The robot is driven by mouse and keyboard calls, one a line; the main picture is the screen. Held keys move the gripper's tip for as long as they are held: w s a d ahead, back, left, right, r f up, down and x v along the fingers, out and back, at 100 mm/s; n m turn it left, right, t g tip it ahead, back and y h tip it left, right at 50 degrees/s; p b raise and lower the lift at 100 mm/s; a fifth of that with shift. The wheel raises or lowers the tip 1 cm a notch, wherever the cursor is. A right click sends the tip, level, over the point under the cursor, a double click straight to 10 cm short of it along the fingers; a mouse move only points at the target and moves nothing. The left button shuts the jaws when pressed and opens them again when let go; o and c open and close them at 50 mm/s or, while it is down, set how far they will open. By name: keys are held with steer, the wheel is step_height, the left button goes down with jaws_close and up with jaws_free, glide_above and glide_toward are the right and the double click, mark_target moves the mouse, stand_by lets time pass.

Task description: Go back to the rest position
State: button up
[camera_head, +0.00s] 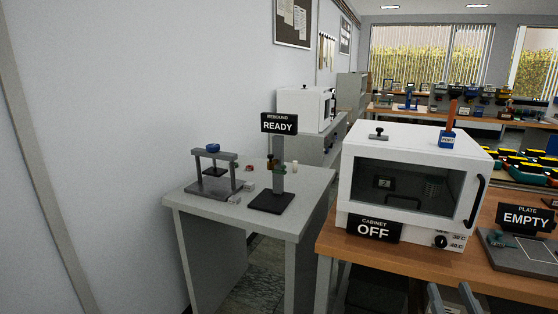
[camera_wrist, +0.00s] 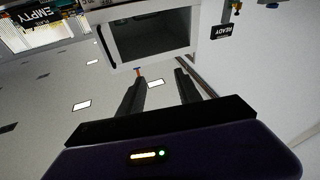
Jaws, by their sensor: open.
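My gripper (camera_wrist: 160,76) is open and empty in the wrist view, its two dark fingers apart with nothing between them. In the head view two grey finger-like parts, apparently my gripper (camera_head: 452,294), show at the bottom edge, in front of the wooden bench with the white cabinet (camera_head: 410,140). The cabinet's door is shut and its sign (camera_head: 373,229) reads OFF. The wrist picture is upside down and shows the cabinet (camera_wrist: 150,62) ahead of the fingers, apart from them.
A grey table (camera_head: 250,215) at left holds a small press (camera_head: 214,170) and a stand with a READY sign (camera_head: 279,124). A plate with an EMPTY sign (camera_head: 526,217) lies right of the cabinet.

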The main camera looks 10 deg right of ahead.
steer(key=s+a+f+g+y, duration=0.1)
steer(key=s+a+f+y, duration=0.1)
steer(key=s+a, duration=0.3)
steer(key=s+a+f+n+g+y+p, duration=0.1)
steer(key=s+a+f, duration=0.4)
steer(key=s, duration=0.9)
steer(key=s+a+f+n+g+y, duration=0.1)
steer(key=s+a+f+g+y, duration=0.2)
steer(key=s+a, duration=0.4)
steer(key=shift+s+a+f, duration=0.15)
steer(key=shift+s+f, duration=0.35)
steer(key=shift+s, duration=1.05)
